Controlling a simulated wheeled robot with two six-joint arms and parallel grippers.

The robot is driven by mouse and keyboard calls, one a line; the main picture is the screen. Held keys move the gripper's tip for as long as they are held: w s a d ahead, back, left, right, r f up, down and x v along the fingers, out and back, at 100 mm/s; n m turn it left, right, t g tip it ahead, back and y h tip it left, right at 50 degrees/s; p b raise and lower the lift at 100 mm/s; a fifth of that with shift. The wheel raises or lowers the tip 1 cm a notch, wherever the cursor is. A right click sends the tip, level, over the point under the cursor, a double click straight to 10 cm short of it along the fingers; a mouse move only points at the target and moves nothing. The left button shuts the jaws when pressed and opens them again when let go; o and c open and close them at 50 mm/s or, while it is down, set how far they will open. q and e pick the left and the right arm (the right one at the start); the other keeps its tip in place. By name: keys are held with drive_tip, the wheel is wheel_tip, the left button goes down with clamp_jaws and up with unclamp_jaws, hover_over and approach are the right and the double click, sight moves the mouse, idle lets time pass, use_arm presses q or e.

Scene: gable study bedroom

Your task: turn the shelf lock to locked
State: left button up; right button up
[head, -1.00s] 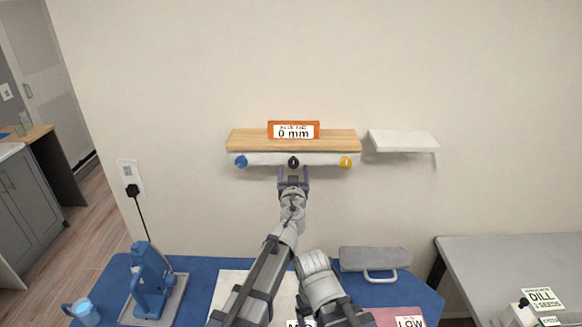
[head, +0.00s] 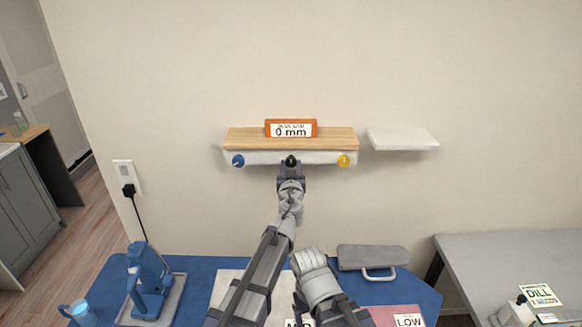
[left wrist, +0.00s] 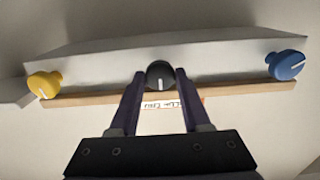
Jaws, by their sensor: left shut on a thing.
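A wooden shelf (head: 290,140) on the wall has a pale front rail (head: 265,158) with three knobs: a blue knob (head: 238,160), a black knob (head: 291,161) in the middle and a yellow knob (head: 344,160). No lock label is readable. My left gripper (head: 291,170) is at the black knob from below. In the left wrist view, its two fingers (left wrist: 160,82) are shut on the sides of the black knob (left wrist: 160,72). That knob's white mark points toward the wooden board (left wrist: 235,92).
An orange-framed "0 mm" sign (head: 291,129) stands on the shelf. A small white shelf (head: 402,139) is to the right. Below is a blue table (head: 205,275) with a blue press-like device (head: 150,280), a mug (head: 80,312) and a grey handled block (head: 373,258).

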use_arm(q)
clamp_jaws()
drive_tip(key=shift+m, duration=0.3)
drive_tip(key=m, duration=0.3)
drive_tip(key=shift+m, duration=0.3)
drive_tip(key=m, duration=0.4)
drive_tip(key=shift+m, duration=0.3)
drive_tip(key=m, duration=0.4)
drive_tip(key=shift+m, duration=2.5)
drive_tip(key=shift+s, duration=0.1)
